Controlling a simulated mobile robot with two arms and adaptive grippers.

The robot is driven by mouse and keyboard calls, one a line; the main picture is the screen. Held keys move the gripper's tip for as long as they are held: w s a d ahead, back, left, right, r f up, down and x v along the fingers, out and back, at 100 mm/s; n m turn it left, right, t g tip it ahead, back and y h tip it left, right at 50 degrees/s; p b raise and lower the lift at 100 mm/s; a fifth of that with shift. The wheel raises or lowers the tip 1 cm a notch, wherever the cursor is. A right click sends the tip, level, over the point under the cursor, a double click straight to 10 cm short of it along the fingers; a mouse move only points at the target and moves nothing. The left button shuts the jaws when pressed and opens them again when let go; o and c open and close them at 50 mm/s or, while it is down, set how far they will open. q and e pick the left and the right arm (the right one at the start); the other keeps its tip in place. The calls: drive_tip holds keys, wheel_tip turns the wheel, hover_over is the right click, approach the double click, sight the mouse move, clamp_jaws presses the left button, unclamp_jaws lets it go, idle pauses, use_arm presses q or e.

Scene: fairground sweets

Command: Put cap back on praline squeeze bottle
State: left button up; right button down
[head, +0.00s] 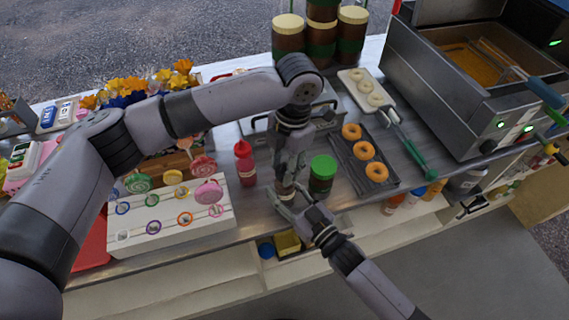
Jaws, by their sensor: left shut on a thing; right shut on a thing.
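My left gripper (287,180) points straight down over the counter and is shut on what seems to be the cap, which its fingers mostly hide. Directly below it, my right gripper (289,197) reaches in from the front edge and is shut around the small brownish praline squeeze bottle (286,188). The bottle looks upright. Only a little of it shows between the two grippers. I cannot tell whether the cap touches the bottle's top.
A red squeeze bottle (245,166) stands to the left and a green-lidded jar (321,176) close to the right. A doughnut tray (347,161) lies further right. A white lollipop stand (181,238) is at the left. The counter's front edge is close to the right gripper.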

use_arm(q)
drive_tip(key=shift+m, duration=0.5)
drive_tip(key=o, duration=0.7)
drive_tip(key=shift+o, duration=0.2)
drive_tip(key=shift+r, duration=2.3)
drive_tip(key=shift+c, duration=0.4)
